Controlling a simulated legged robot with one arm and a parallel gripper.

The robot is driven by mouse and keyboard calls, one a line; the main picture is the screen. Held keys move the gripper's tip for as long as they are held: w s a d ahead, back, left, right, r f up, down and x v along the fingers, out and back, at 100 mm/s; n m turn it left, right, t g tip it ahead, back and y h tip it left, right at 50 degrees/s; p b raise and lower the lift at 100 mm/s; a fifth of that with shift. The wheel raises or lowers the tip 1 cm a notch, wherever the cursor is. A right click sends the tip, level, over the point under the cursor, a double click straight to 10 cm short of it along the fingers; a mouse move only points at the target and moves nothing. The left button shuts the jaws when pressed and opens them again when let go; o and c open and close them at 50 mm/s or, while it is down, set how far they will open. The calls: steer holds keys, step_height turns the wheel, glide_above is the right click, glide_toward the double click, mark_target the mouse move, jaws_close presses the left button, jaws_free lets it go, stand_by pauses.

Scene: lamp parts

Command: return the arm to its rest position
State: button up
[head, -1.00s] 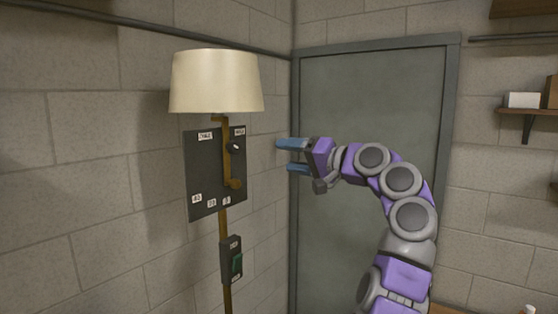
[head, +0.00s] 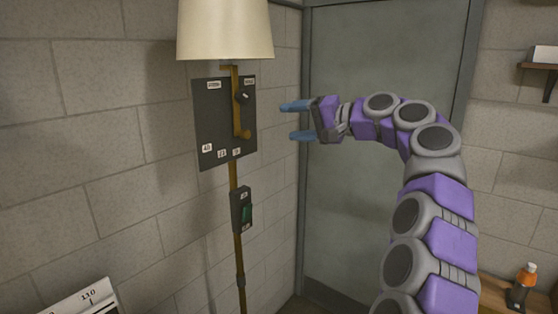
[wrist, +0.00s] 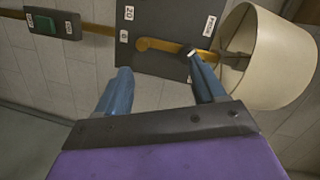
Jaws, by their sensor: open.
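My gripper (head: 291,121) is open and empty, its blue fingers apart, to the right of the lamp panel in the head view. In the wrist view my gripper (wrist: 160,82) points toward the panel with nothing between the fingers. My purple and grey arm (head: 430,170) is raised and bent over to the left. The dark panel (head: 212,125) carries a brass lever (head: 237,110), a small knob and white labels. A cream lampshade (head: 225,30) sits above it. A switch box with a green rocker (head: 246,214) is on the pole below.
A grey door (head: 350,200) stands behind my arm. A wooden surface at lower right holds a dark bottle with an orange cap (head: 525,275). A shelf (head: 540,67) is on the right wall. A white scale plate (head: 80,298) shows at lower left.

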steer(key=s+a+f+n+g+h+b, duration=0.1)
steer(key=s+a+f+g+h, duration=0.2)
steer(key=s+f, duration=0.65)
steer(key=s+a+f+n+g+h+b, duration=0.1)
steer(key=s+a+f+g+h, duration=0.15)
steer(key=s+f, duration=0.75)
steer(key=s+d+f+g+h, duration=0.1)
steer(key=s+d+f+h, duration=0.1)
steer(key=s+d+f, duration=0.3)
steer(key=s+d+f+g+h+b, duration=0.1)
steer(key=s+d+f, duration=0.4)
steer(key=s+f, duration=0.6)
steer(key=s+d+f+g+h+b, duration=0.1)
steer(key=s+d+f+h, duration=0.4)
steer(key=s, duration=1)
step_height(320, 180, down, 3)
steer(key=shift+r+g, duration=0.1)
steer(key=shift+g, duration=0.75)
